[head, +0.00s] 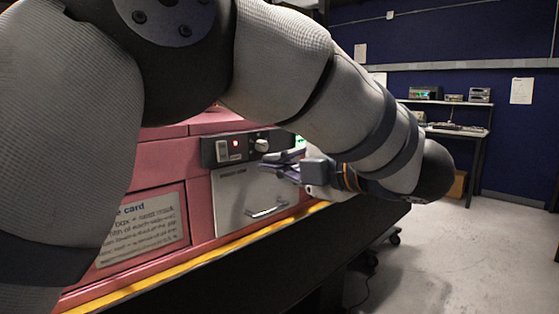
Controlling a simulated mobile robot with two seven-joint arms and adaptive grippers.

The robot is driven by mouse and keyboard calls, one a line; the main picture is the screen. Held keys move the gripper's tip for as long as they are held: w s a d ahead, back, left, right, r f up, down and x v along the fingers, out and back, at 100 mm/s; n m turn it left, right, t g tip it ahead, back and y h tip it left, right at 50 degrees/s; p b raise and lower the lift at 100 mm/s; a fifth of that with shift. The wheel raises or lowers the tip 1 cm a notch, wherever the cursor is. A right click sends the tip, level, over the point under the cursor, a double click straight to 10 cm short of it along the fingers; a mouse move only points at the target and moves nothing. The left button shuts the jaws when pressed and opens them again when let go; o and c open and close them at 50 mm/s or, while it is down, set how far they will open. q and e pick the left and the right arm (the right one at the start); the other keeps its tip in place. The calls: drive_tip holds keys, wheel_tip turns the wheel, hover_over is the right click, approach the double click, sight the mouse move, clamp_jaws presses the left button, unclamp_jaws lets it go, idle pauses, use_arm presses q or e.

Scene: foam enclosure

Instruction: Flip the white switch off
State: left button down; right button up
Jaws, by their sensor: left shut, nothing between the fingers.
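The white switch (222,151) is on the left part of a black control panel (207,152), which is set in the front of a pink enclosure. A small red light shows just right of the switch. A pale round knob (261,145) is further right on the panel. The switch is too small to tell which way it is set. My left gripper (282,168) is shut and empty. It appears right of the knob and a little lower, in front of the enclosure's face, apart from the switch in the picture. My right gripper is not in view.
Below the panel is a grey drawer or door (229,205) with a metal handle (268,210). A printed card (150,229) is on the pink front (200,200). A yellow strip (200,258) runs along the bench edge. Open floor (440,250) lies to the right.

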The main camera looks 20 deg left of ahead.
sight(224, 159)
use_arm(q)
drive_tip(key=x, duration=1.3)
